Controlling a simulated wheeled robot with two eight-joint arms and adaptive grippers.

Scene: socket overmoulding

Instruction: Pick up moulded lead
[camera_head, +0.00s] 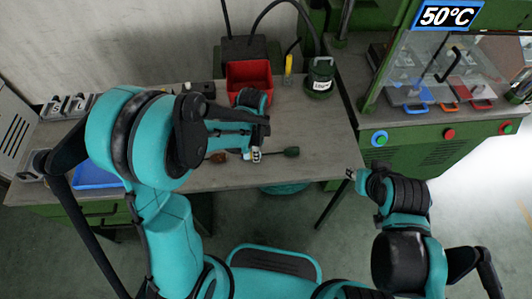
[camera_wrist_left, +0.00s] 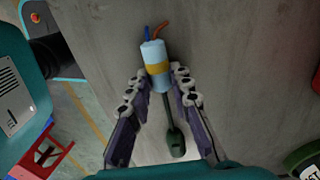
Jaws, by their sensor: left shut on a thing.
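The moulded lead shows in the left wrist view as a pale cylinder (camera_wrist_left: 154,58) with a yellow band. Blue and orange wire ends come out of its far end, and a dark green stem with a flat end (camera_wrist_left: 176,142) runs back towards the wrist. In the head view its dark green end (camera_head: 291,152) points right over the front part of the bench. My left gripper (camera_head: 257,151) is shut on the pale cylinder, a finger on each side. I cannot tell if the lead is clear of the bench. My right gripper (camera_head: 351,174) is off the bench's front right corner; its jaws are too small to read.
A red bin (camera_head: 249,74), a yellow-handled tool (camera_head: 288,66) and a dark green canister (camera_head: 320,78) stand along the bench's back. A blue tray (camera_head: 97,175) is at left. A green machine (camera_head: 440,140) reading 50°C is at right. The bench's right part (camera_head: 335,135) is bare.

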